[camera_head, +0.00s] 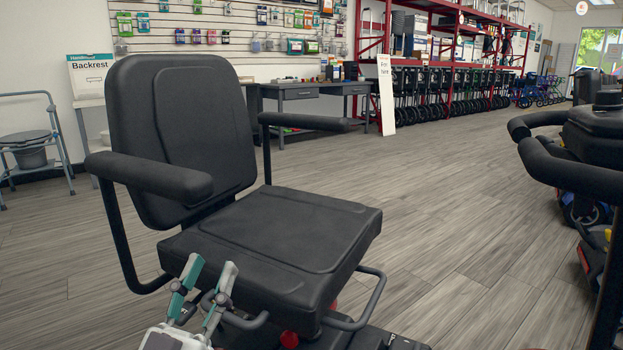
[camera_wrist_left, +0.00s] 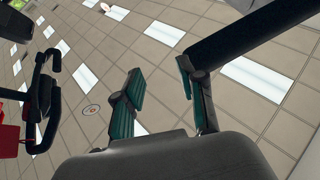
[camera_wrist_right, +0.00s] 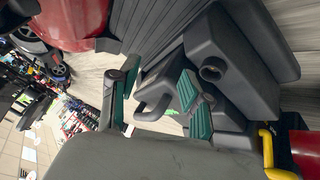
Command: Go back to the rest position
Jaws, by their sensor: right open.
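My left gripper (camera_head: 209,272) is at the bottom of the head view, fingers pointing up, in front of the black scooter seat (camera_head: 285,235). Its teal-lined fingers stand apart with nothing between them. In the left wrist view the same gripper (camera_wrist_left: 163,90) points toward the ceiling, with a black bar at the upper right. My right gripper is outside the head view. In the right wrist view my right gripper (camera_wrist_right: 155,95) has its fingers apart, close to dark grey scooter parts. A curved grey handle (camera_wrist_right: 153,103) shows between its fingers; I cannot tell whether they touch.
The seat's armrest (camera_head: 150,175) and backrest (camera_head: 182,130) rise just beyond my left gripper. Another scooter's black handlebar (camera_head: 570,165) stands at the right. A commode chair (camera_head: 30,145) is at the left. Open wood floor (camera_head: 460,210) lies between the seat and the right-hand scooter.

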